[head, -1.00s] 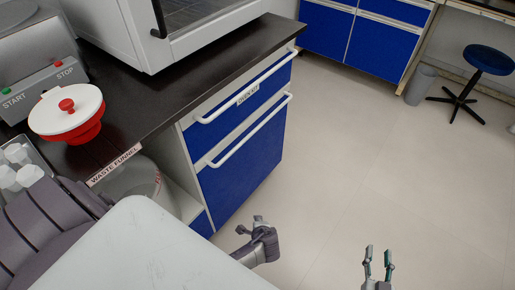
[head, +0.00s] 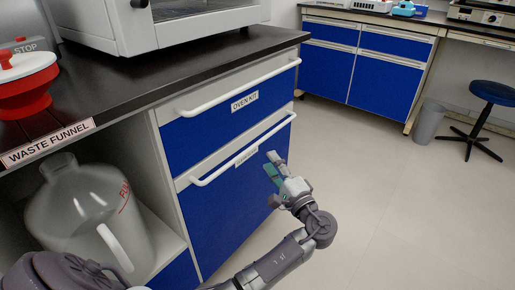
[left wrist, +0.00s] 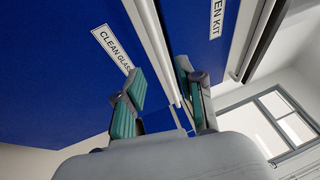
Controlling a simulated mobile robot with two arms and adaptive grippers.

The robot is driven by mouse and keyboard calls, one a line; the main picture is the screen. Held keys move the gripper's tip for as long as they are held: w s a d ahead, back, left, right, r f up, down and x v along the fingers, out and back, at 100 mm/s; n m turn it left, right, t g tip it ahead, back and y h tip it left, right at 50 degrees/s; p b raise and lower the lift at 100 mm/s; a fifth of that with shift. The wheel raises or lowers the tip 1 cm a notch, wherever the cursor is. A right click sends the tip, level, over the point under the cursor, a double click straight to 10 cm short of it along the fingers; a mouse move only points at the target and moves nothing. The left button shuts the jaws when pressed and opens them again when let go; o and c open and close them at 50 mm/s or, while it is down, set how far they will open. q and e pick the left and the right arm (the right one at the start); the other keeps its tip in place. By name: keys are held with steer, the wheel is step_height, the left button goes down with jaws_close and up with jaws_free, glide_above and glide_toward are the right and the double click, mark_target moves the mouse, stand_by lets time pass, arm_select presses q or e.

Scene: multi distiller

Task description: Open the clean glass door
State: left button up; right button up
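The clean glass door (head: 222,218) is the blue front below the oven kit drawer (head: 225,105) in the head view, and it looks shut. Its white bar handle (head: 276,129) runs along its upper edge. My left gripper (head: 274,163) is in front of the door, just below the handle's right part. In the left wrist view its two green-padded fingers (left wrist: 158,75) are apart, with the door's label (left wrist: 112,46) and a white bar close beyond them. I cannot tell whether the bar lies between the fingers. My right gripper is out of view.
A dark counter (head: 130,90) carries a white oven (head: 165,35) and a red waste funnel (head: 25,90). A large clear jug (head: 90,205) stands in the open bay left of the door. The floor (head: 390,200) to the right is clear, with a stool (head: 492,93) farther back.

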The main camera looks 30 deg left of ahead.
mark_target(258, 142)
arm_select(q)
steer(key=b+x, duration=0.2)
steer(key=x, duration=0.6)
steer(key=shift+w+a, duration=0.2)
steer(key=shift+a, duration=0.15)
jaws_close()
